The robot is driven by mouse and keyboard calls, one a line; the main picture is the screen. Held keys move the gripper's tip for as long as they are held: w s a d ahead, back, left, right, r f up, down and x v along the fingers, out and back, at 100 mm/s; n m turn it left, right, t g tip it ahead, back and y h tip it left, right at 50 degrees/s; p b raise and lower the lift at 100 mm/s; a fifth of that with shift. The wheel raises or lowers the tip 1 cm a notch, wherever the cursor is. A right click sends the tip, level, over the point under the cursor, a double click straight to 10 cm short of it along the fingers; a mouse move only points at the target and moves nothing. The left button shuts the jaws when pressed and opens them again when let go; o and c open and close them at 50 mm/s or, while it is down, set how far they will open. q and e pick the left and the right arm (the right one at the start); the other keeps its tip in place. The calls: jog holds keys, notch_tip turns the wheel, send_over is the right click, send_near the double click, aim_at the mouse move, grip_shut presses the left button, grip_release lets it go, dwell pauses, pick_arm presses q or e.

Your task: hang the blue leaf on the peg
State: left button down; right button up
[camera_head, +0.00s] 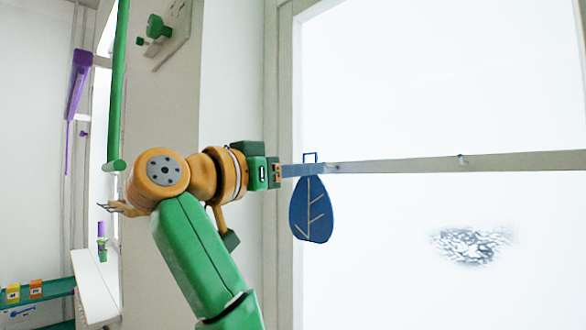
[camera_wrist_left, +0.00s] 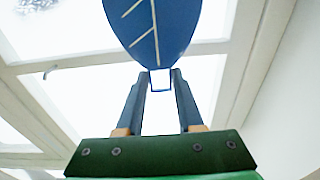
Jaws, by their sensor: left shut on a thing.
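The blue leaf (camera_head: 311,212), with pale veins and a square blue loop on top (camera_head: 310,156), hangs upright from my left gripper (camera_head: 302,170) in the head view. The gripper is shut on the leaf by its loop end. In the left wrist view, the loop (camera_wrist_left: 160,80) sits between the fingertips of my left gripper (camera_wrist_left: 160,76), and the leaf (camera_wrist_left: 152,28) extends beyond them. A small peg (camera_head: 462,160) is on the pale window bar, right of and apart from the leaf; a peg also shows in the wrist view (camera_wrist_left: 50,71). My right gripper is not in view.
The pale window bar (camera_head: 400,164) crosses behind the leaf toward the right, with another small fitting (camera_head: 335,167) close to the leaf. Bright panes (camera_head: 430,80) lie above and below. A teal shelf (camera_head: 40,289) with small boxes stands at the lower left.

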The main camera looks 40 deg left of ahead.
pick_arm(q)
jog(key=w+f+p, duration=0.1)
jog(key=w, duration=0.5)
jog(key=shift+w+d+f+p, duration=0.15)
jog(key=shift+w+p, duration=0.15)
jog(key=shift+p, duration=0.1)
dwell(0.5)
jog(key=shift+c, duration=2.3)
grip_release()
